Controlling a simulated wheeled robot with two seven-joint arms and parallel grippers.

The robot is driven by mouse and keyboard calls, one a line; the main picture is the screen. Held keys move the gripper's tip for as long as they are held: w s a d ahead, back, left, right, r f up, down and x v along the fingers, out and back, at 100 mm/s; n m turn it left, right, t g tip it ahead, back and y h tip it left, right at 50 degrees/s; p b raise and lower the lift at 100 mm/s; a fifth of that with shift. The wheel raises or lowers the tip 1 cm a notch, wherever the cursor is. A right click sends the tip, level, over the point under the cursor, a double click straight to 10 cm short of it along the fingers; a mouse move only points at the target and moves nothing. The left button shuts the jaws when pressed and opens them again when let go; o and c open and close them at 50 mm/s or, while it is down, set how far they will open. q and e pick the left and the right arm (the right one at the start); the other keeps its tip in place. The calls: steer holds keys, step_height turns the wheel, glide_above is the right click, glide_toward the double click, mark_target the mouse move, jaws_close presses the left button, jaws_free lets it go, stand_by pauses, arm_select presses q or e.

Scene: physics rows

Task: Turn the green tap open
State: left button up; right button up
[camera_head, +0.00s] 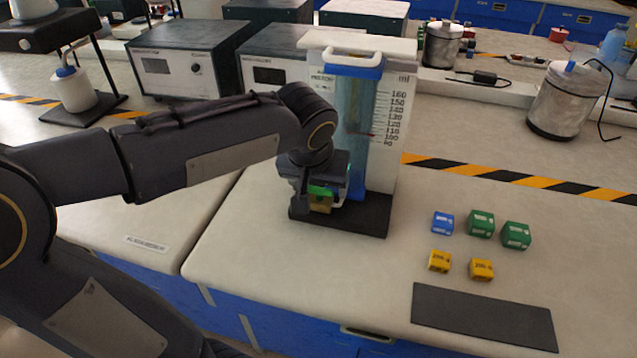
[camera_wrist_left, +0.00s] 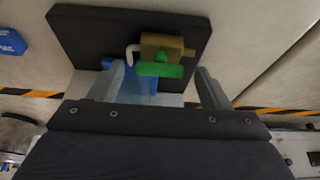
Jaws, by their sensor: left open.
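The green tap handle (camera_head: 321,191) sits on a brass valve body (camera_head: 320,205) at the foot of a measuring column (camera_head: 362,115) with a blue-capped clear tube. In the left wrist view the green handle (camera_wrist_left: 160,70) lies crosswise beside the brass body (camera_wrist_left: 163,46), with a pale bent spout on one side. My left gripper (camera_head: 318,185) is at the tap. Its fingers (camera_wrist_left: 161,76) are open on either side of the green handle, with gaps visible and no grip on it. My gripper hides part of the tube's lower end. My right gripper is not in view.
The column stands on a dark base plate (camera_head: 372,218). To its right are small blue, green and yellow boxes (camera_head: 480,223) and a dark mat (camera_head: 484,317). Instrument boxes (camera_head: 188,60) stand behind on the left. The bench right of the base is mostly clear.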

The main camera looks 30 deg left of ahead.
arm_select(q)
steer(key=p+v, duration=0.1)
steer(key=v, duration=0.6)
steer(key=shift+r+p, duration=0.35)
steer(key=shift+s, duration=0.15)
